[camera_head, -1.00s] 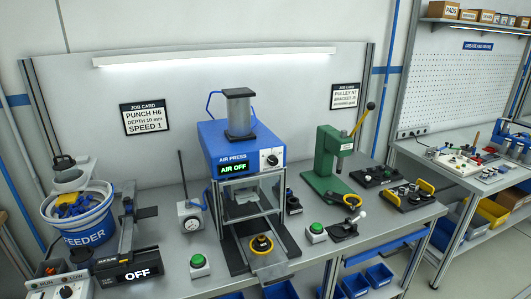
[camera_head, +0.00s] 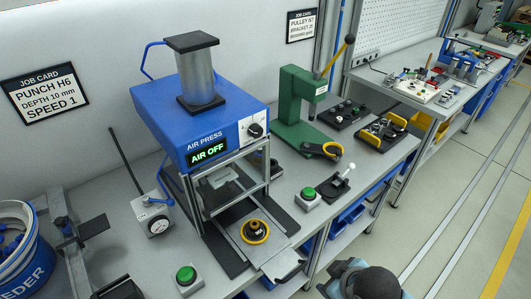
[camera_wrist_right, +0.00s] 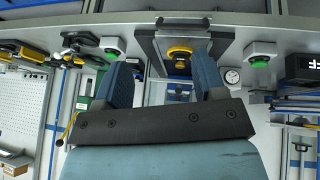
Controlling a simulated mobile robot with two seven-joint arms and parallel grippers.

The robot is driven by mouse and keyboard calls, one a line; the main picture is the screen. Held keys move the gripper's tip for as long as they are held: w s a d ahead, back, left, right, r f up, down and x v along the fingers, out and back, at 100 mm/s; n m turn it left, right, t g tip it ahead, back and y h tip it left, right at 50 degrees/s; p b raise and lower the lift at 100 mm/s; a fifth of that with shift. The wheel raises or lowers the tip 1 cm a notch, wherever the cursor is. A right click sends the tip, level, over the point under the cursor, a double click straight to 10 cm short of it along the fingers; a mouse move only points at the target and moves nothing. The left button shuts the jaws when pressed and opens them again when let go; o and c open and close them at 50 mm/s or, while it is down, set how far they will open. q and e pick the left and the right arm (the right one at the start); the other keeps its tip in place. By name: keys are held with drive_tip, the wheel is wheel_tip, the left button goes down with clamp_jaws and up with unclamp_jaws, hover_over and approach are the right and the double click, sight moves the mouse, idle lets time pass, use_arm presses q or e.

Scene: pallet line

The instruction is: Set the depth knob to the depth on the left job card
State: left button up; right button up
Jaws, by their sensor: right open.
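The left job card (camera_head: 44,93) on the back wall reads PUNCH H6, DEPTH 10 mm, SPEED 1. The blue air press (camera_head: 195,110) shows AIR OFF. A black knob (camera_head: 255,130) on a white dial sits on the press front, right of that display; I cannot read its markings. My right arm shows at the bottom of the head view, in front of the bench and well away from the knob. In the right wrist view my right gripper (camera_wrist_right: 160,62) is open and empty, its blue fingers apart. My left gripper is not in view.
A second card (camera_head: 300,25) hangs farther right. Green buttons (camera_head: 186,274) (camera_head: 308,193) flank the press base. A green hand press (camera_head: 298,105) stands right. The open floor is at right.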

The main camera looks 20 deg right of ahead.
drive_tip(key=w+r+n+t+h, duration=0.1)
drive_tip(key=w+r+n+t, duration=0.2)
drive_tip(key=w+r+n, duration=0.35)
drive_tip(key=n+t+y, duration=0.7)
drive_tip(key=n+t, duration=0.1)
drive_tip(key=n, duration=2.1)
approach(258, 133)
drive_tip(key=x, duration=0.9)
drive_tip(key=shift+w+b, duration=0.15)
drive_tip(key=shift+b, duration=0.25)
drive_tip(key=c, duration=0.9)
